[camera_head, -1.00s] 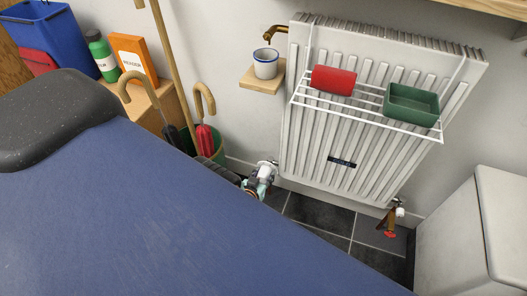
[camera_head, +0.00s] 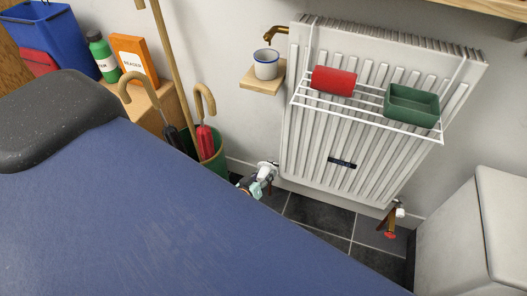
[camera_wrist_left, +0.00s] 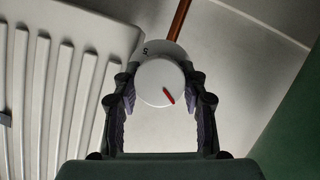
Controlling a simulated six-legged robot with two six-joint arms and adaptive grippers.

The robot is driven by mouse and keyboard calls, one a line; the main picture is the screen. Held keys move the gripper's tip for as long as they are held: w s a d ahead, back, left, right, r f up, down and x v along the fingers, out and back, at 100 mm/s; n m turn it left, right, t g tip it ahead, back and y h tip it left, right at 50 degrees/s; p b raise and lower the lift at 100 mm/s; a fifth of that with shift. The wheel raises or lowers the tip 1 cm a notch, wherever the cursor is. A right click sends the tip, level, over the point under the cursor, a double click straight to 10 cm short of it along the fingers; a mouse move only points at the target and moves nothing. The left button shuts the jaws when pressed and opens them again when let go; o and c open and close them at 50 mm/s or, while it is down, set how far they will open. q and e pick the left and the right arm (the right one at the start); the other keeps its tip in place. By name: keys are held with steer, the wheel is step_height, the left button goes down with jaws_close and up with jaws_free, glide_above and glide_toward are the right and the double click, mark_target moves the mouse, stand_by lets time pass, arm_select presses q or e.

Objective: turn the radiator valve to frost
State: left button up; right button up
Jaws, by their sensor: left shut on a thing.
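The white radiator valve (camera_head: 266,170) sits low at the left foot of the ribbed white radiator (camera_head: 312,150). My left gripper (camera_head: 258,184) is at it, partly hidden by the blue surface in front. In the left wrist view, the round white valve knob (camera_wrist_left: 155,82) is between the two dark fingers of my left gripper (camera_wrist_left: 160,84), which are closed on its sides. A red pointer line on the knob points down and slightly right in that view. An upside-down 5 shows on the collar above it; no frost mark is legible. My right gripper is not in view.
A green bin (camera_head: 216,160) with umbrellas stands left of the valve. A wire rack (camera_head: 440,138) on the radiator holds a red roll and a green tray. A mug stands on a small shelf (camera_head: 262,86). A red-handled tap (camera_head: 389,235) is at the radiator's right foot.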

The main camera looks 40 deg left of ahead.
arm_select(q)
steer(key=shift+w+r, duration=0.1)
stand_by(0.3)
steer(key=o, duration=1.2)
steer(key=shift+c, duration=0.2)
steer(key=shift+s, duration=0.2)
steer(key=shift+s, duration=0.55)
steer(key=shift+s+r, duration=0.4)
steer(key=shift+s, duration=0.2)
steer(key=v, duration=0.9)
steer(key=shift+s, duration=0.15)
